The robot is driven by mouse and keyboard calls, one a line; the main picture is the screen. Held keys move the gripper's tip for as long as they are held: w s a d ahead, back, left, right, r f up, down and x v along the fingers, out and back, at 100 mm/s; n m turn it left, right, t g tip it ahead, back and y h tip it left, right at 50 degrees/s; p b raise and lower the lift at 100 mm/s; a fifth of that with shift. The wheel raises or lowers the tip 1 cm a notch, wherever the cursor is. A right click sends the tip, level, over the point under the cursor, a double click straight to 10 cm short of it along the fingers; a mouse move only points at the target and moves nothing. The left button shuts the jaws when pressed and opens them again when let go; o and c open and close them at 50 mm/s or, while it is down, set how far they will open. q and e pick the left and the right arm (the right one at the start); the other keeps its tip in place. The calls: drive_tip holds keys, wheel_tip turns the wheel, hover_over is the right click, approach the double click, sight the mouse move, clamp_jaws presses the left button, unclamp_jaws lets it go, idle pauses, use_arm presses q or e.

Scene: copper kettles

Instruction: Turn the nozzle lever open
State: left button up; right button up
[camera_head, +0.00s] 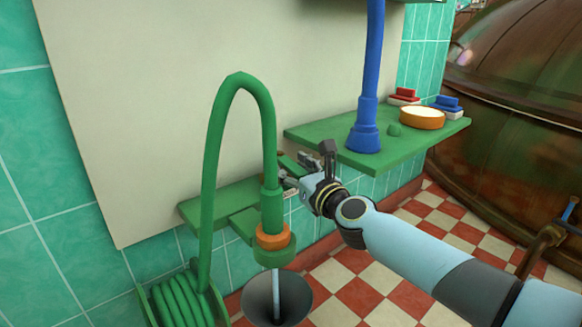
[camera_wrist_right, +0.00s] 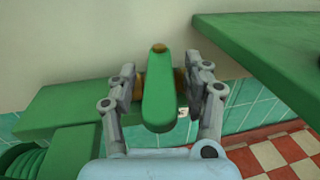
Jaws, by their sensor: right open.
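The nozzle lever is a green bar (camera_wrist_right: 159,100) with brass-coloured parts at its sides and top end. In the right wrist view it points down towards me, between the two fingers of my right gripper (camera_wrist_right: 166,82). The fingers are open, one on each side of the lever; I cannot tell whether they touch it. In the head view my right gripper (camera_head: 307,166) is at the green shelf (camera_head: 203,207) by the wall and hides much of the lever. The green hose (camera_head: 209,150) ends in a downward nozzle with an orange ring (camera_head: 273,239). My left gripper is not in view.
Below the nozzle is a dark bucket (camera_head: 260,307), with a pale straight column between them. A green shelf (camera_head: 338,147) on the right carries a blue pipe (camera_head: 371,70) and an orange-rimmed dish (camera_head: 422,118). A large copper kettle (camera_head: 520,140) stands at the right.

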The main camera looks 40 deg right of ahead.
drive_tip(key=shift+w, duration=0.25)
clamp_jaws()
idle(0.3)
